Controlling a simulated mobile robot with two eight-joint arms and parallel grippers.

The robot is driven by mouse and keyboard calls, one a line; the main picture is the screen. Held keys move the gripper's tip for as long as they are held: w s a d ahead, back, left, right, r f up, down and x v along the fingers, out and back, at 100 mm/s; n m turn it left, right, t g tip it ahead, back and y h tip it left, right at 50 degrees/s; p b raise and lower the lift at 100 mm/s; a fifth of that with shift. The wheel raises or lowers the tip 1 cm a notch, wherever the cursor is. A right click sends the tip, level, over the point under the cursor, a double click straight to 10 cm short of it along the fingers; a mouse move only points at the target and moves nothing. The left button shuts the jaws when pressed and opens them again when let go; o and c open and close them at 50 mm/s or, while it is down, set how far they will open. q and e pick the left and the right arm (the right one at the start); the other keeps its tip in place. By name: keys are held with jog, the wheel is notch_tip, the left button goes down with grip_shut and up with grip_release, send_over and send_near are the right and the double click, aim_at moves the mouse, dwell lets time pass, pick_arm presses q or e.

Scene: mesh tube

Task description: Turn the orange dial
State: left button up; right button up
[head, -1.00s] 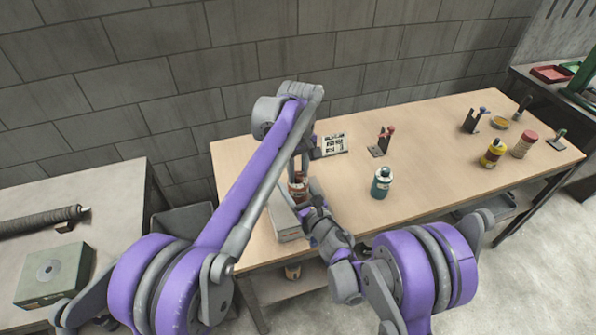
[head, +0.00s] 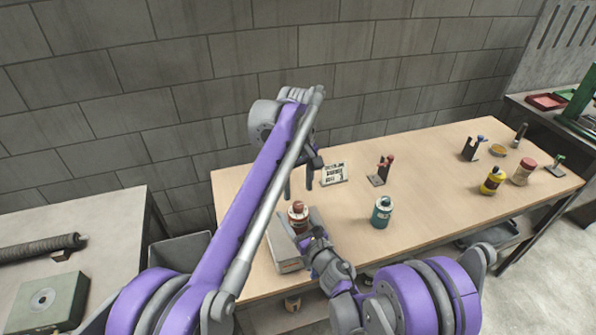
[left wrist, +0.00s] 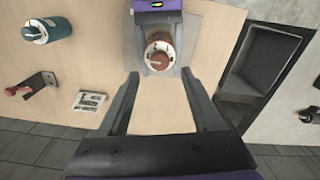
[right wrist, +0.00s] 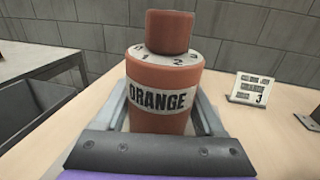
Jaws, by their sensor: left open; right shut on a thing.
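The orange dial (head: 298,214) is an upright orange-brown cylinder on a grey plate (head: 288,262) at the table's left end. In the right wrist view its body (right wrist: 160,97) reads ORANGE, with a knob (right wrist: 169,32) above a white numbered ring where 1 and 2 show. My right gripper (right wrist: 160,110) is shut around the body. My left gripper (head: 298,188) is open and empty, above and behind the dial. In the left wrist view the knob top (left wrist: 158,59) shows just beyond the open left fingers (left wrist: 160,78). A small sign (right wrist: 252,89) shows ORANGE and a 3.
A teal dial (head: 381,212) stands to the right. A yellow dial (head: 492,181) and a pale-banded red one (head: 523,172) are farther right. A bracket with a red knob (head: 380,170) stands behind the teal dial. The table front between the teal and yellow dials is clear.

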aim_at(298, 204)
pick_arm(q)
notch_tip(298, 204, up, 6)
dwell(0.4)
